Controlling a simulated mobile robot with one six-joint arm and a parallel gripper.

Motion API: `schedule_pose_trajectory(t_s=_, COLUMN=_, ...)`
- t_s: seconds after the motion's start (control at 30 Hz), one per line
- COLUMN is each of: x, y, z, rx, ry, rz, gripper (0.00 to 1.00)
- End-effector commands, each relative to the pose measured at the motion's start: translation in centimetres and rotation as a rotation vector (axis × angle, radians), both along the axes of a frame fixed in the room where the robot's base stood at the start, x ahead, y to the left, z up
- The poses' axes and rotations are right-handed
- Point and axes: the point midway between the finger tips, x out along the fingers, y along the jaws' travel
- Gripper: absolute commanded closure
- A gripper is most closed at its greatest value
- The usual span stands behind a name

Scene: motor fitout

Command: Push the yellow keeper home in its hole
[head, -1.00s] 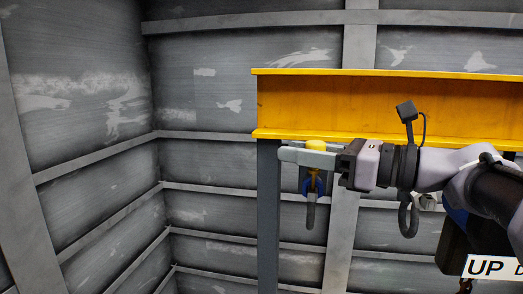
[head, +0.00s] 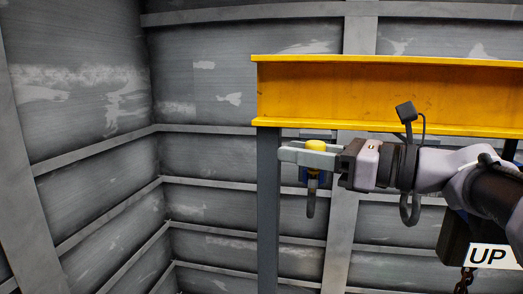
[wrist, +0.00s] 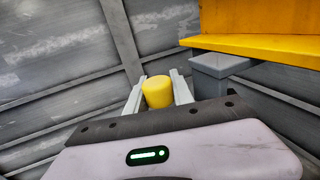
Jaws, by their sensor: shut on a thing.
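The yellow keeper (head: 315,145) has a round head, which shows just above my gripper's jaws. My gripper (head: 292,152) is shut on it, reaching in from the right below the yellow beam. In the wrist view the yellow head (wrist: 157,91) sits between the two pale fingers (wrist: 157,80). Directly below the jaws a blue part (head: 304,174) and a dark hook (head: 311,205) hang in line with the keeper. The keeper's lower part and its hole are mostly hidden behind the jaws, so I cannot tell how deep it sits.
The yellow beam (head: 390,90) runs just above my gripper. A grey post (head: 268,200) stands close to the left of the fingertips. A chain (head: 467,280) hangs at lower right by a sign reading UP (head: 490,256). Open space lies left of the post.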

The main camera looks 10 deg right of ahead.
Motion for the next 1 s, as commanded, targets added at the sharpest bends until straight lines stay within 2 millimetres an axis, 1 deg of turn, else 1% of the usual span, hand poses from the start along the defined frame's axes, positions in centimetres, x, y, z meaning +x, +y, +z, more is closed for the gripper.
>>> schedule_pose_trajectory(t_s=0.27, x=0.0, y=0.0, z=-0.8, rx=0.000, ry=0.000, rz=0.000, gripper=1.00)
schedule_pose_trajectory(t_s=0.3, x=0.0, y=0.0, z=-0.7, rx=0.000, ry=0.000, rz=0.000, gripper=0.64)
schedule_pose_trajectory(t_s=0.4, x=0.0, y=0.0, z=-0.6, rx=0.000, ry=0.000, rz=0.000, gripper=0.46)
schedule_pose_trajectory(t_s=0.67, x=0.0, y=0.0, z=-0.7, rx=0.000, ry=0.000, rz=0.000, gripper=0.46)
schedule_pose_trajectory(t_s=0.77, x=-0.3, y=-0.4, z=-0.7, rx=0.000, ry=0.000, rz=-0.001, gripper=0.46)
schedule_pose_trajectory(t_s=0.87, x=-1.2, y=-1.8, z=-0.9, rx=0.000, ry=0.000, rz=-0.004, gripper=0.46)
schedule_pose_trajectory(t_s=1.0, x=-3.2, y=-4.7, z=-1.0, rx=-0.001, ry=-0.001, rz=-0.007, gripper=0.46)
